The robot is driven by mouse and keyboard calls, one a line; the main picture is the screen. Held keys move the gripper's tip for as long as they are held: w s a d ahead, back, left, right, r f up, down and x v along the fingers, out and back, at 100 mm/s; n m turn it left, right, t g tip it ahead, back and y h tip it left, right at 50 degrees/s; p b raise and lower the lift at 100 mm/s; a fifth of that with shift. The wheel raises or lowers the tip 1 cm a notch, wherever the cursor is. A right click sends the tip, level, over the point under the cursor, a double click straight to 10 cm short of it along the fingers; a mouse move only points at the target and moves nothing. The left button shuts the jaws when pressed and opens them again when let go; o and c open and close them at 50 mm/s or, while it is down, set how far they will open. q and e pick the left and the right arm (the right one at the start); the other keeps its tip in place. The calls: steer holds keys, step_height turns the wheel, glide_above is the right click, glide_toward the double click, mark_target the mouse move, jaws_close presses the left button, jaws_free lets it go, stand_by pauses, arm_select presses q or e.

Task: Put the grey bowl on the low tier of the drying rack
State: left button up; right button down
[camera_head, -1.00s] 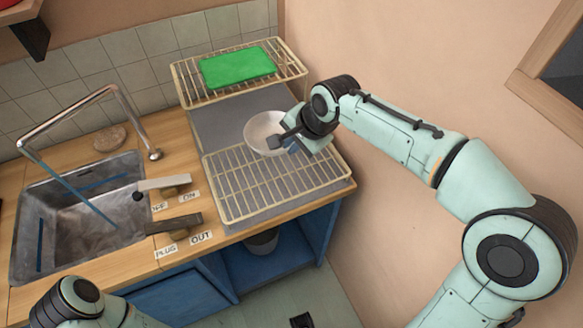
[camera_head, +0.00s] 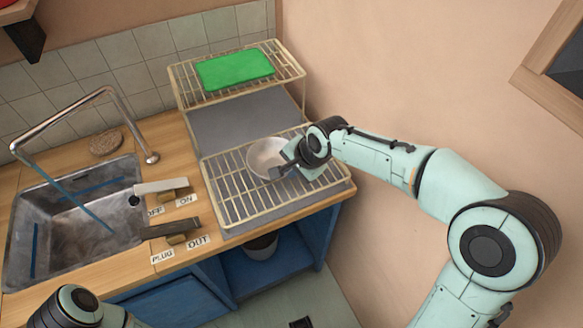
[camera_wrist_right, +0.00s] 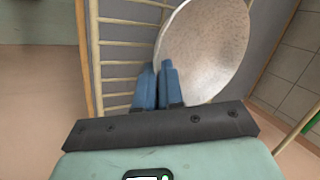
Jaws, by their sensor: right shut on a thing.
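The grey bowl (camera_head: 262,155), pale and speckled inside, is over the rear part of the drying rack's low tier (camera_head: 245,205), a cream wire grid. I cannot tell whether it touches the wires. My right gripper (camera_head: 284,171) is shut on the bowl's near right rim. In the right wrist view the blue fingers (camera_wrist_right: 158,85) pinch the rim of the bowl (camera_wrist_right: 207,50), which looks tilted, with the rack wires (camera_wrist_right: 122,52) beside and beyond it. My left arm shows only at the bottom left; its gripper is out of view.
A green board (camera_head: 235,70) lies on the high tier (camera_head: 185,93) behind. A grey mat (camera_head: 230,120) lies under the rack. The sink (camera_head: 75,225), faucet (camera_head: 110,90) and two labelled levers are to the left. The wall is close on the right.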

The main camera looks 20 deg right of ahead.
steer(key=c, duration=1.3)
jaws_free()
steer(key=shift+o, duration=0.2)
steer(key=shift+r, duration=0.35)
steer(key=p+v, duration=0.1)
steer(key=v, duration=1)
steer(key=shift+s+r, duration=0.2)
steer(key=shift+d, duration=0.1)
